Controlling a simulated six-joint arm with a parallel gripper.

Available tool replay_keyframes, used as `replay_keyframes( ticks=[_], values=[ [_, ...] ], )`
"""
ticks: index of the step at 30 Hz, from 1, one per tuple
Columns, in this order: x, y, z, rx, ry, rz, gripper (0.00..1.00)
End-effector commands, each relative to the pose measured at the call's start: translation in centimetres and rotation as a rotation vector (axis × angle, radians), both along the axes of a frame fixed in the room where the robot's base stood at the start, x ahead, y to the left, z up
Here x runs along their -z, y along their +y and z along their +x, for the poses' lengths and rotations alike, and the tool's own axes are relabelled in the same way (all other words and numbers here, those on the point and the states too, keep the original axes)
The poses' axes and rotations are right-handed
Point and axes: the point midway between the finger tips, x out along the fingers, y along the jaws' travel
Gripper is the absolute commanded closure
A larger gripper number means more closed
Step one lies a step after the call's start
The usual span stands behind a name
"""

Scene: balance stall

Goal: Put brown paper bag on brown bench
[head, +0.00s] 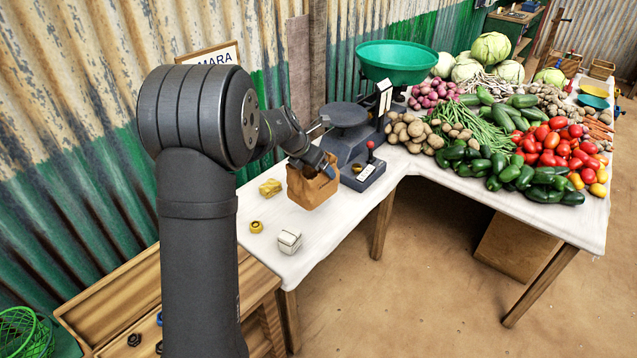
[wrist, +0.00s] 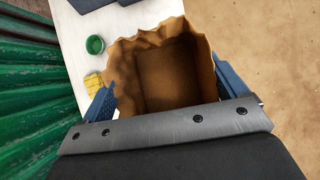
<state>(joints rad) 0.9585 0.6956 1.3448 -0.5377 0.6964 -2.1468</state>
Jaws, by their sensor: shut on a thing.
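The brown paper bag (head: 311,191) is upright with its top open, at the white-covered table in front of the scale. My gripper (head: 322,165) is shut on the bag's upper part. In the wrist view the bag (wrist: 170,75) sits between the blue fingers of my gripper (wrist: 165,90), and I look down into its dark inside, which appears empty. I cannot tell whether its base touches the table. The brown bench (head: 258,285) is wooden and stands at the lower left, nearer than the table, partly hidden by my arm.
A scale (head: 350,140) with a green bowl (head: 397,60) stands behind the bag. Small dark items lie at the bench. Vegetables fill the right.

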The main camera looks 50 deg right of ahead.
Motion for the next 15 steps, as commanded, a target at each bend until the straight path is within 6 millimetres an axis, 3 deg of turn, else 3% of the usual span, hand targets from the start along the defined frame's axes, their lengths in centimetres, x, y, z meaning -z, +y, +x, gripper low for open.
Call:
replay_keyframes(
  ticks=[2, 4, 9, 15],
  values=[
    [-0.2, -0.4, -0.2, -0.045, -0.001, -0.001, 0.43],
    [2.4, -0.2, -0.1, -0.042, 0.005, 0.004, 0.43],
    [4.8, -0.2, 0.3, -0.040, 0.002, 0.001, 0.43],
    [7.2, 0.3, 3.6, -0.043, 0.003, 0.002, 0.43]
  ],
)
